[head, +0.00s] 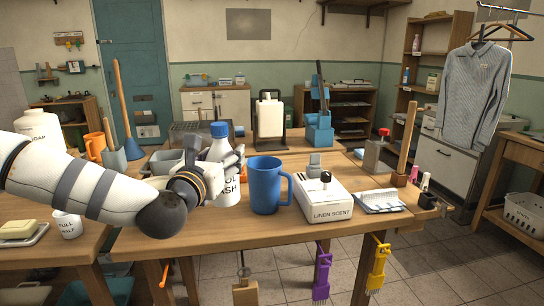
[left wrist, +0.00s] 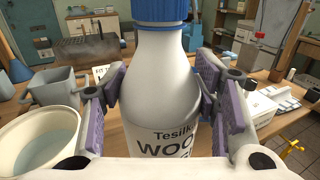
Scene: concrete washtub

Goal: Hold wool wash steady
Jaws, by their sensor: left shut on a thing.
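The wool wash bottle (head: 219,146) is white with a blue cap and stands upright in the head view, just left of a blue mug. My left gripper (head: 222,170) is shut around its body. In the left wrist view the bottle (left wrist: 165,90) fills the middle, its label partly readable as "WOO". The purple pads of my left gripper (left wrist: 158,100) press it from both sides. My right gripper is not in view.
The blue mug (head: 265,187) stands close to the right of the bottle. A white "Linen Scent" box (head: 322,203) is farther right on the wooden table (head: 240,239). A grey bucket (head: 167,160) is behind my left arm. Purple and yellow brushes hang at the front edge.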

